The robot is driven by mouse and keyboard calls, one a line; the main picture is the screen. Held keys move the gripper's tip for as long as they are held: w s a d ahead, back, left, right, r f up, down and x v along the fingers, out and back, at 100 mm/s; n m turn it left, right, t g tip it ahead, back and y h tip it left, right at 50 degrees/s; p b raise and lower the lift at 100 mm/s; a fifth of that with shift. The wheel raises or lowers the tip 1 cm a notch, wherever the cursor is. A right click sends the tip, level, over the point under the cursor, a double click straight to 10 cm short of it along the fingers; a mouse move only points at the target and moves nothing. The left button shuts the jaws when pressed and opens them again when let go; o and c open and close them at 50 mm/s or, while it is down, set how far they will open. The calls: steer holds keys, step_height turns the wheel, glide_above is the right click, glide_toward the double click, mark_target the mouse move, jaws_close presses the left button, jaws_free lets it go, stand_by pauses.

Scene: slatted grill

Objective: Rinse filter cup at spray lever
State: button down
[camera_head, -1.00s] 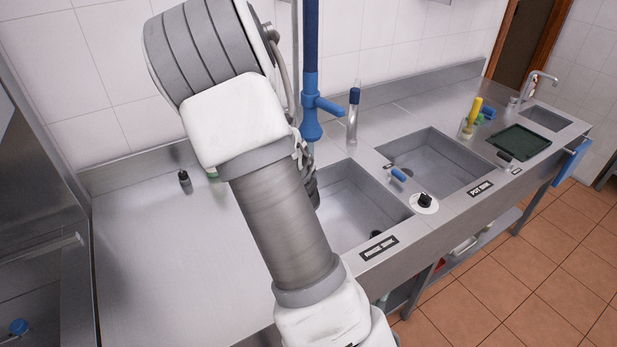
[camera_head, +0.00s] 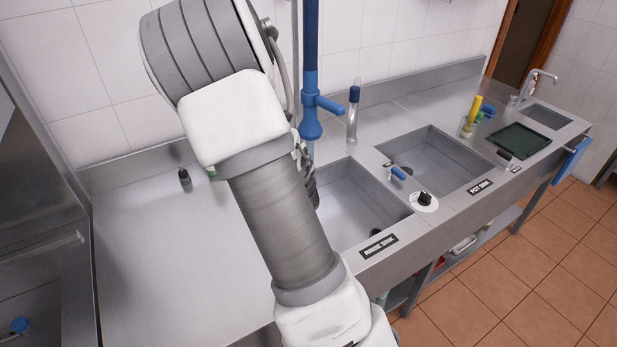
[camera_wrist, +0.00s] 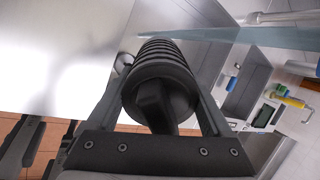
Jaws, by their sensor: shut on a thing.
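In the wrist view my gripper (camera_wrist: 162,78) is shut on a dark ribbed cylinder (camera_wrist: 165,88), seen end-on between the two fingers. It looks like a handle; I cannot make out the filter cup itself. In the head view my arm hides most of the gripper, with dark parts showing at the left edge of the rinse sink (camera_head: 350,222). A blue vertical spray pipe (camera_head: 310,75) with a blue side lever (camera_head: 329,104) hangs behind the arm, over the back of that sink. I cannot tell how far the held thing is from it.
A pot sink (camera_head: 437,160) lies to the right. A clear blue-topped bottle (camera_head: 353,115) stands behind the sinks. A small dark bottle (camera_head: 184,177) stands on the left counter, which is mostly clear.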

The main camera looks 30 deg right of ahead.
stand_by(0.4)
steer(key=s+a+r+p, duration=0.1)
steer(key=p, duration=0.1)
steer(key=s+a+r+p, duration=0.1)
steer(key=r+p, duration=0.1)
steer(key=shift+s+a+r, duration=0.1)
steer(key=shift+a+r, duration=0.05)
steer(key=shift+a, duration=0.2)
steer(key=shift+s+a, duration=0.15)
steer(key=shift+a, duration=0.1)
steer(key=shift+s+a+r, duration=0.3)
steer(key=shift+s+r, duration=0.05)
steer(key=shift+r, duration=0.05)
